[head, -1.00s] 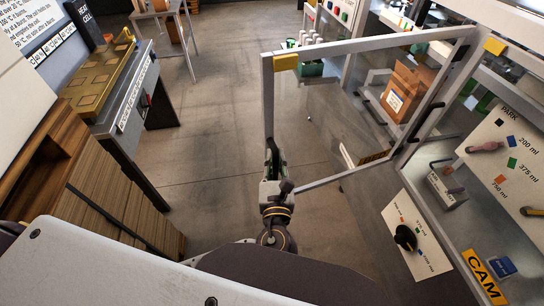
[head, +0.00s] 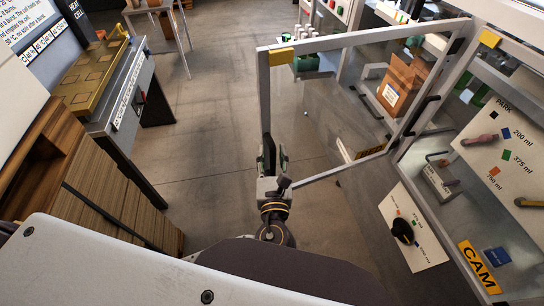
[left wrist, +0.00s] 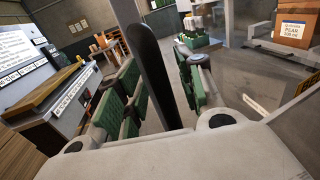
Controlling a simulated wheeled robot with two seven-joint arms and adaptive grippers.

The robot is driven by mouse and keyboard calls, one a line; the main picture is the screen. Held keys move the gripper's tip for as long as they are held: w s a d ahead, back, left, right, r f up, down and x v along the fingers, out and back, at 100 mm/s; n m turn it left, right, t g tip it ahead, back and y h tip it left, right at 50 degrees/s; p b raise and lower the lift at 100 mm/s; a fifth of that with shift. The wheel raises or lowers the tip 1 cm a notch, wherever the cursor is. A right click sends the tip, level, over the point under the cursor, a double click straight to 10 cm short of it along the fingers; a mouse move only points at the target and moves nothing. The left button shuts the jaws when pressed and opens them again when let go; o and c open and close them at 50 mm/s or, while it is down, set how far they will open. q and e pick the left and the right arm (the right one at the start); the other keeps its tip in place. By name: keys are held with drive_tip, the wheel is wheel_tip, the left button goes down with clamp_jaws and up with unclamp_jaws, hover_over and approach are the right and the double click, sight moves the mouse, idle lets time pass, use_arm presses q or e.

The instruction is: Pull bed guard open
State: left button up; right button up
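The bed guard (head: 264,92) is a grey-framed clear panel with a yellow corner piece. In the head view it stands swung out from the machine, hinged at its right side. My left gripper (head: 270,160) is at the guard's free edge, near its lower corner. The contact is partly hidden. My right gripper is not in view.
The machine's white panel (head: 501,150) with coloured marks is at the right, with a dial panel (head: 412,228) below. A cardboard box (head: 400,85) shows behind the guard. A brass-topped bench (head: 95,80) stands at the left. Open floor (head: 205,120) lies between.

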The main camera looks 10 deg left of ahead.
sight(271, 119)
use_arm(q)
drive_tip(key=shift+r, duration=4.95)
